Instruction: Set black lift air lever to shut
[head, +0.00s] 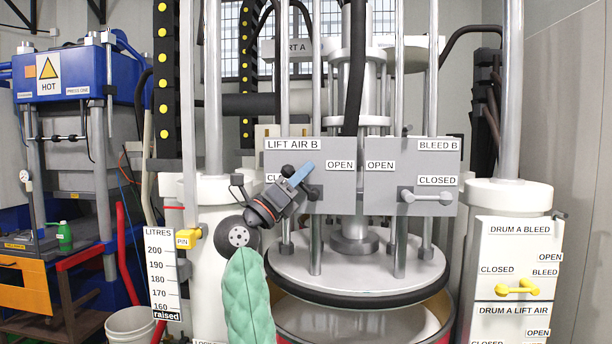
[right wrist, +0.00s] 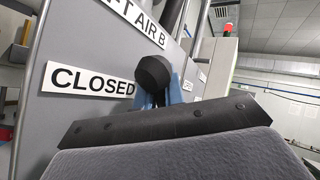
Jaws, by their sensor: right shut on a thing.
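The grey LIFT AIR B panel (head: 326,151) carries a CLOSED label at its left, partly covered, and an OPEN label (head: 341,166) at its right. The black lift air lever is mostly hidden behind my right gripper (head: 299,179); its dark knob (head: 288,170) shows near the CLOSED label. In the right wrist view the black knob (right wrist: 152,75) stands just right of the CLOSED label (right wrist: 92,81), with my blue fingers beside it. My right gripper is shut on the lever. My left gripper is out of view.
To the right, the BLEED B panel (head: 419,158) has a light grey lever (head: 427,196). A yellow lever (head: 517,288) sits on the DRUM A panel. Vertical rods and the round plate (head: 357,277) stand close behind and below my gripper.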

